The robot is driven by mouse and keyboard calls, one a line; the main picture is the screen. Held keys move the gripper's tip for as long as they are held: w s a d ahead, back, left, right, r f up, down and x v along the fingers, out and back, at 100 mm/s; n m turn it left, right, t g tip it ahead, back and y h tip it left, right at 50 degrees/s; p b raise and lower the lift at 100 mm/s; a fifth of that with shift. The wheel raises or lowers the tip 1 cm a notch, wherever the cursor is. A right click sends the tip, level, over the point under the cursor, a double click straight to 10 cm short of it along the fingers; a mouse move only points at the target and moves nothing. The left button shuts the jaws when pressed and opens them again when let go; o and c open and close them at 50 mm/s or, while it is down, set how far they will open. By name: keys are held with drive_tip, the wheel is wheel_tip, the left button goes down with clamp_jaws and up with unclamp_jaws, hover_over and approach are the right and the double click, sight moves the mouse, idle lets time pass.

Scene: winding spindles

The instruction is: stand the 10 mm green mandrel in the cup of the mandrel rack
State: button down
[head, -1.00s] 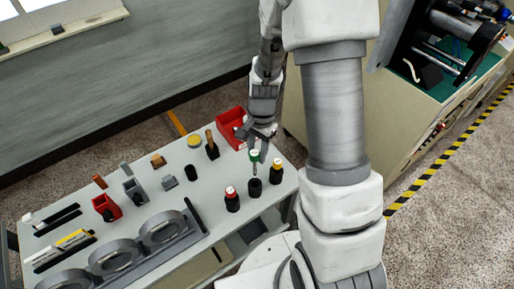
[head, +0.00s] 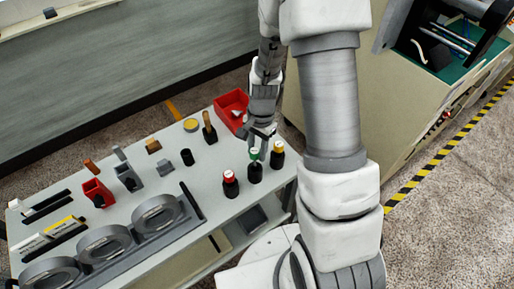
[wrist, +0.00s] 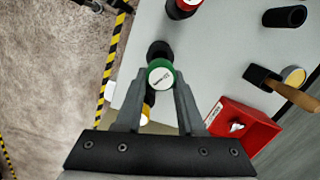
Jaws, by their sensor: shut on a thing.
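The green-capped mandrel (head: 254,153) is upright at the middle black cup (head: 255,173) of the rack, its lower part apparently inside. Its green cap (wrist: 160,76) shows between my fingers in the wrist view, with part of the cup (wrist: 158,50) behind it. My gripper (head: 264,133) is shut on the mandrel near its cap. Whether the mandrel rests on the cup's bottom is hidden.
A red-capped mandrel (head: 230,176) stands in the cup to the left, a yellow-capped one (head: 278,147) in the cup to the right. A red bin (head: 230,108), a wooden-handled tool (head: 208,127) and an empty-looking black cup (head: 187,157) stand farther back.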

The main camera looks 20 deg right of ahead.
drive_tip(key=shift+f, duration=0.55)
drive_tip(key=shift+c, duration=2.2)
unclamp_jaws()
wheel_tip(320, 180, up, 17)
drive_tip(key=w+d, duration=0.1)
drive_tip(key=shift+d+r+b, duration=0.2)
drive_tip(key=shift+d+b, duration=0.05)
drive_tip(key=shift+b, duration=0.05)
drive_tip(key=s+a+r+n+t+h, duration=0.1)
drive_tip(key=s+a+r+n+t, duration=0.1)
drive_tip(key=s+r+n+t, duration=0.4)
drive_tip(key=s+r+n, duration=0.5)
drive_tip(key=s, duration=0.4)
drive_tip(key=shift+s+a+r, duration=0.2)
drive_tip(key=shift+s+r, duration=0.05)
drive_tip(key=shift+r, duration=0.15)
